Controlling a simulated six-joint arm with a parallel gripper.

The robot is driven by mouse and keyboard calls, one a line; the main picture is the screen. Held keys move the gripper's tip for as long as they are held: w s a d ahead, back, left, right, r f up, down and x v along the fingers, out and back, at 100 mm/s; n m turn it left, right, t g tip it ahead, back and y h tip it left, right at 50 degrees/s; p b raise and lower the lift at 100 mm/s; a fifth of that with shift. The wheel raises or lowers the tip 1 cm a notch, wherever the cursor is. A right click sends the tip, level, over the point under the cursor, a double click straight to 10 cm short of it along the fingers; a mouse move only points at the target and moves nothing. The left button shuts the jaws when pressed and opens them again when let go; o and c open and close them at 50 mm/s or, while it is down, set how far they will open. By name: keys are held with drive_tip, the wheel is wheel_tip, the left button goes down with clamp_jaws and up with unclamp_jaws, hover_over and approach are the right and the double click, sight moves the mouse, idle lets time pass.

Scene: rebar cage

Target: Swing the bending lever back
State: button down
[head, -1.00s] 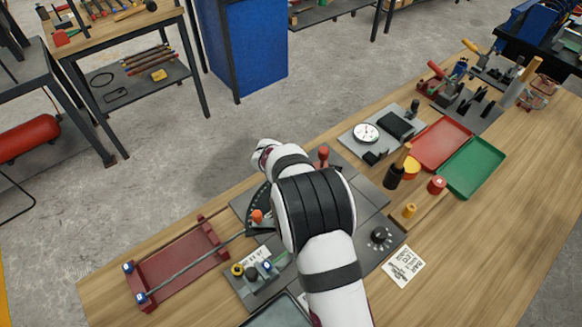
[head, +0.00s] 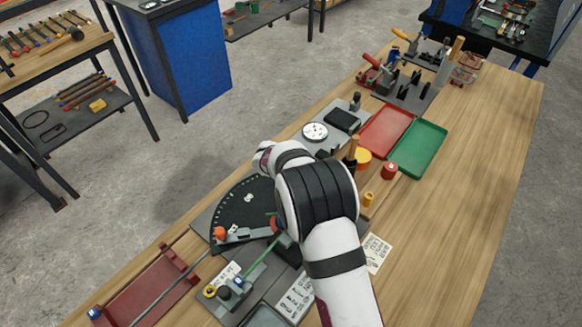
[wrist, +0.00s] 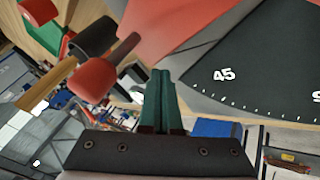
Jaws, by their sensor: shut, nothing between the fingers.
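The bending lever appears as a grey bar (head: 252,233) with an orange knob (head: 220,233) at its left end, lying across the lower part of the black angle dial (head: 238,205). A red part shows near its right end, beside my arm, which hides the rest. In the wrist view my gripper (wrist: 158,85) has its green fingers together and empty. The dial (wrist: 255,80), marked 45, lies to their right. A red handle (wrist: 92,80) on a dark stem is to their left, apart from them in the picture.
A thin rod runs from the red holder (head: 140,295) toward the lever. A small clamp with a green handle (head: 262,258) stands in front. Red and green trays (head: 417,150) and a dial gauge (head: 315,131) are farther back. The bench's right side is clear.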

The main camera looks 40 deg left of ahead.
drive_tip(key=shift+w+d+m+h, duration=0.25)
drive_tip(key=shift+d+m, duration=0.25)
drive_tip(key=shift+d, duration=0.25)
drive_tip(key=shift+w+d, duration=0.1)
drive_tip(key=shift+d, duration=0.7)
